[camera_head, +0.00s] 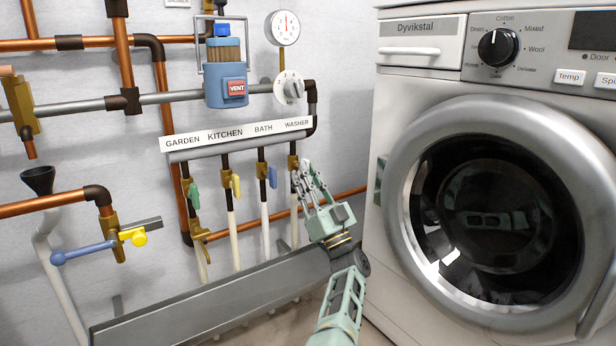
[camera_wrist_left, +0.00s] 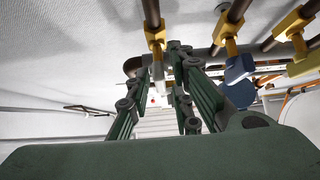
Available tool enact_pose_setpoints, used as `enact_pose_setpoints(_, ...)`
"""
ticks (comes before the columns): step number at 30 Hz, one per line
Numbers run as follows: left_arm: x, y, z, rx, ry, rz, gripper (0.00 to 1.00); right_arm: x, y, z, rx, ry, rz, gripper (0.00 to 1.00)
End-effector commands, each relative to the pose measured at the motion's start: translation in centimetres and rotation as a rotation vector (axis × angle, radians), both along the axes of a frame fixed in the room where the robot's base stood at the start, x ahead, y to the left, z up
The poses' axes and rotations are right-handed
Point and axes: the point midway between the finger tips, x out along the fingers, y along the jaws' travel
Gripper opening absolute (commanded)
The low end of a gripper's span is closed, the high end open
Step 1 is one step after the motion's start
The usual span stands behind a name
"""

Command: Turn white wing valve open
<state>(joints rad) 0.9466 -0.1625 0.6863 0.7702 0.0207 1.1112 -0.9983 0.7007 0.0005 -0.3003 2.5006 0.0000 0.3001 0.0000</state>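The WASHER pipe's brass valve body (camera_head: 293,162) sits at the right end of the row under the label strip. Its white wing is mostly hidden behind my left gripper (camera_head: 306,176) in the head view. In the left wrist view, a brass valve body (camera_wrist_left: 155,36) is straight ahead, and a pale piece, probably the white wing (camera_wrist_left: 157,72), shows between the fingers. My left gripper (camera_wrist_left: 160,70) has its fingers apart around that piece; I cannot tell whether they touch it. My right gripper is not in view.
The blue wing valve (camera_head: 272,177) is close to the left of my gripper and shows in the wrist view (camera_wrist_left: 239,70). Yellow (camera_head: 235,185) and green (camera_head: 194,195) wing valves hang further left. The washing machine (camera_head: 420,90) stands close on the right.

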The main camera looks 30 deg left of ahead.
Motion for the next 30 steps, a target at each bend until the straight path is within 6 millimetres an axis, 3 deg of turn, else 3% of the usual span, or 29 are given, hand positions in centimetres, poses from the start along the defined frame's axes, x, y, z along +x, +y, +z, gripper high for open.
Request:
enact_pose_setpoints(13, -0.1, -0.5, -0.4, 0.001, 0.001, -0.001, 0.28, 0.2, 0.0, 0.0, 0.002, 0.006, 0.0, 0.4)
enact_pose_setpoints(30, -2.8, -7.2, -7.7, 0.001, 0.003, -0.001, 0.28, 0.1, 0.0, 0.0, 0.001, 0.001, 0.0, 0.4)
